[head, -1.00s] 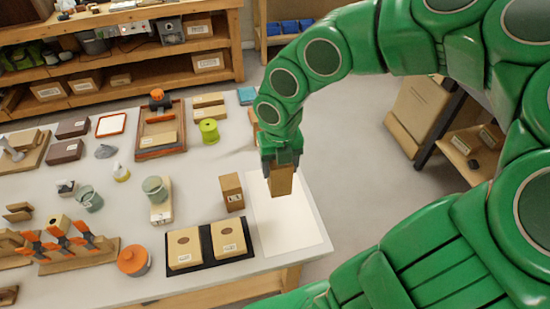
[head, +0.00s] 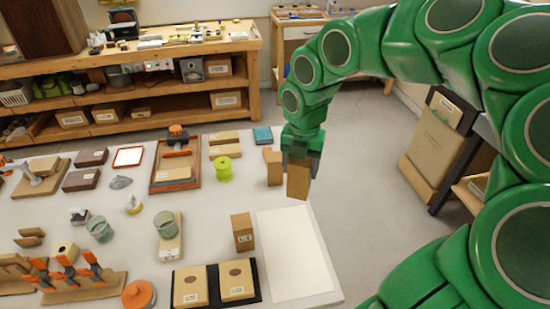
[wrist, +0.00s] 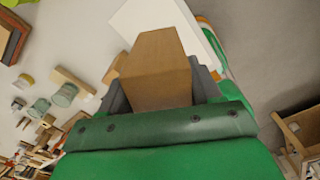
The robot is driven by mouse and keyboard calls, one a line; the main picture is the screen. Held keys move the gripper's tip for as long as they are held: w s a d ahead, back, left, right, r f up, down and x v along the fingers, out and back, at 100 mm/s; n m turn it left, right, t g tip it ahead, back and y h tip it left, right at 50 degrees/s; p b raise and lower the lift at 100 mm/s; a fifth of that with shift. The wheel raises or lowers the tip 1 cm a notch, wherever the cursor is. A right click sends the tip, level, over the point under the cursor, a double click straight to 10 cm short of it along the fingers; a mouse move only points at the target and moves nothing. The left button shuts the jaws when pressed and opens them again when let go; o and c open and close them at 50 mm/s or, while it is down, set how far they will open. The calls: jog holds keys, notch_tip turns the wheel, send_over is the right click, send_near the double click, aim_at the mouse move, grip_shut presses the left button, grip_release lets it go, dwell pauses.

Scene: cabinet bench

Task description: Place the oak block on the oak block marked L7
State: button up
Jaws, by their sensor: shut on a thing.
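My gripper (head: 301,162) is shut on an oak block (head: 298,182), held in the air near the table's right edge, just beyond the white sheet in the head view. The held block (wrist: 156,72) fills the space between the fingers in the wrist view. An upright oak block (head: 242,232) with a small label stands just left of the white sheet. Another oak block (head: 273,168) stands farther back, left of my gripper. The labels are too small to read, so I cannot tell which block is L7.
A white sheet (head: 294,254) lies bare at the table's right edge. Two labelled wooden pieces (head: 190,287) rest on a black mat (head: 214,286) at the front. A green spool (head: 223,169) and a reddish tray (head: 174,174) stand farther left.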

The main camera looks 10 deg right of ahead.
jog(key=w+a+r+m, duration=0.2)
jog(key=w+r+m, duration=0.1)
jog(key=w+r, duration=0.45)
jog(key=shift+w+f, duration=3.4)
jog(key=shift+w, duration=0.25)
jog(key=shift+w+f, duration=3.4)
jog(key=shift+w, duration=0.25)
jog(key=o, duration=1.2)
jog(key=shift+f, duration=0.1)
jog(key=shift+r, duration=6.1)
